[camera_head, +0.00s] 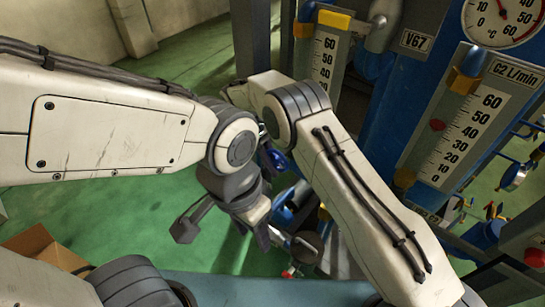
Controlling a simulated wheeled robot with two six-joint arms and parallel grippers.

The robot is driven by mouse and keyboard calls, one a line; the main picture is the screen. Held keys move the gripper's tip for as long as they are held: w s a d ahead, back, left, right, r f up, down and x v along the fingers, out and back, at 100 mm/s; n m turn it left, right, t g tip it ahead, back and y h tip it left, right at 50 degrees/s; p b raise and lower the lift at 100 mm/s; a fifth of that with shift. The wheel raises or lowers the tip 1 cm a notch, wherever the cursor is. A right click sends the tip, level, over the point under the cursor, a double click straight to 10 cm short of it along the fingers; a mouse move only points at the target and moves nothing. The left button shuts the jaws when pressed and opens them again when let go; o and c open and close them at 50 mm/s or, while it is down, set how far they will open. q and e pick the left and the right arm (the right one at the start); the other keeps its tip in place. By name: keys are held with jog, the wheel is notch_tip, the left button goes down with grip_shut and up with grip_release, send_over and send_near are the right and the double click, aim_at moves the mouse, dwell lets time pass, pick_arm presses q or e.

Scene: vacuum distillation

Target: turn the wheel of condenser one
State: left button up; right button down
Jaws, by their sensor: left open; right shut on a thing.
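My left arm comes in from the left, and its gripper (226,228) hangs below the wrist with its fingers spread, open and empty above the green floor. A small blue wheel (279,161) shows in the gap between my two arms, partly covered. My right arm reaches up from the lower right and bends behind my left wrist. My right gripper (265,152) is mostly hidden there; a dark part of it shows at the blue wheel, and it is shut on it. How far the wheel is turned cannot be seen.
A flow scale marked C2 (462,128) and another scale (326,58) stand on the blue apparatus at the right. A round temperature gauge (503,18) is at the top right. A cardboard box (42,250) lies at the lower left. Green floor (195,62) is clear behind.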

jog(key=shift+s+d+f+g+h+b, duration=0.1)
jog(key=shift+d+f+g+h+b, duration=0.1)
jog(key=shift+g+h+b, duration=0.3)
jog(key=shift+h, duration=0.3)
jog(key=shift+s+r, duration=0.1)
jog(key=c, duration=0.9)
grip_release()
jog(key=shift+r, duration=0.15)
